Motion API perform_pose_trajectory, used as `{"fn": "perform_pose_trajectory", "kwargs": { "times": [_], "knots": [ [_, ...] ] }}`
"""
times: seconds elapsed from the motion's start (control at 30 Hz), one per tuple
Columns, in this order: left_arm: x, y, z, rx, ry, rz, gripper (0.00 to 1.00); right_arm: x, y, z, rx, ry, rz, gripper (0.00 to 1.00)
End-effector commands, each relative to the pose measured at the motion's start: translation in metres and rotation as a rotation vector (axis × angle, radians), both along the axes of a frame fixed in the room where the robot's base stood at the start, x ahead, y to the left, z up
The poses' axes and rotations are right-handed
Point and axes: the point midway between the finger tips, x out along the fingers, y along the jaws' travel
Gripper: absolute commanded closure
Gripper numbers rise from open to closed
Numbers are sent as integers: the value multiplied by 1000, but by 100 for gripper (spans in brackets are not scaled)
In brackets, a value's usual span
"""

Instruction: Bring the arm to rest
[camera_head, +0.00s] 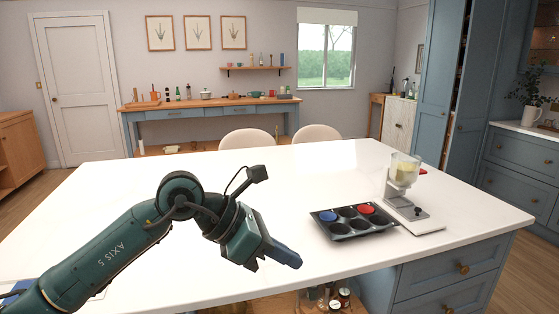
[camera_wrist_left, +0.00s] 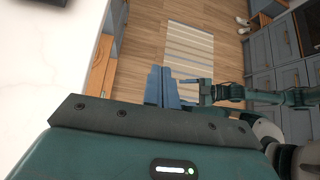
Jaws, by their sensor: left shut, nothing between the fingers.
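My left gripper (camera_head: 289,258) is in the lower middle of the head view, at the end of my teal arm. Its blue fingers are shut with nothing between them, and it hangs over or just in front of the white island top (camera_head: 130,190). The left wrist view shows the same shut fingers (camera_wrist_left: 162,86) pointing away over the floor. My right gripper (camera_wrist_left: 196,91) shows small in that view, beyond the left fingers.
A dark muffin tin (camera_head: 353,237) holding a blue cup (camera_head: 328,216) and a red cup (camera_head: 365,209) lies right of my left gripper. A dispenser (camera_head: 403,172) stands on a grey base farther right. Jars (camera_head: 344,294) sit below the island edge. The island's middle is clear.

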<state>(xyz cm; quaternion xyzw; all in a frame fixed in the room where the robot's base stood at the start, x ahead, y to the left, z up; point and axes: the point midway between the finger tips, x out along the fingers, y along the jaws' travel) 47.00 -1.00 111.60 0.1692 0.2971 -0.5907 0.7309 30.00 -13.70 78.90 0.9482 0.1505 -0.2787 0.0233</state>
Motion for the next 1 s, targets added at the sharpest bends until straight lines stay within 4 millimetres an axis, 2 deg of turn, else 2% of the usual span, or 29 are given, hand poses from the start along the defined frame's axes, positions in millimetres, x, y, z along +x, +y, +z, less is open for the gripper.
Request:
{"fn": "perform_pose_trajectory", "kwargs": {
  "times": [0.03, 0.2, 0.33, 0.47, 0.57, 0.67, 0.77, 0.87, 0.9, 0.97, 1.0],
  "knots": [
    [-11, -10, -6, -76, 66, -14, 100, 0, 0, 1, 0, -1, 0, 25],
    [-41, -35, -5, -360, 287, -25, 100, 4, -1, 5, 0, -8, -2, 25],
    [-57, -44, 2, -630, 516, 15, 100, 7, -1, 8, 0, -14, -4, 25],
    [-58, -36, 8, -963, 818, 134, 100, 6, -2, 7, -3, -7, -6, 25],
    [-46, -13, -1, -1223, 1073, 290, 100, 5, -2, 7, -4, -3, -8, 25],
    [-32, 18, -30, -1457, 1325, 495, 100, 5, -3, 8, -5, 0, -10, 25],
    [-26, 54, -80, -1662, 1570, 749, 100, 3, -4, 7, -6, 7, -11, 25],
    [-37, 90, -145, -1830, 1803, 1049, 100, 0, -5, 6, -8, 16, -14, 25],
    [-46, 102, -172, -1882, 1885, 1173, 100, -1, -5, 5, -9, 21, -14, 25],
    [-65, 117, -209, -1941, 1994, 1352, 100, -3, -6, 3, -11, 27, -15, 25],
    [-79, 125, -231, 1894, -1978, -1408, 100, -3, -6, 2, -11, 31, -17, 25]
  ]
}}
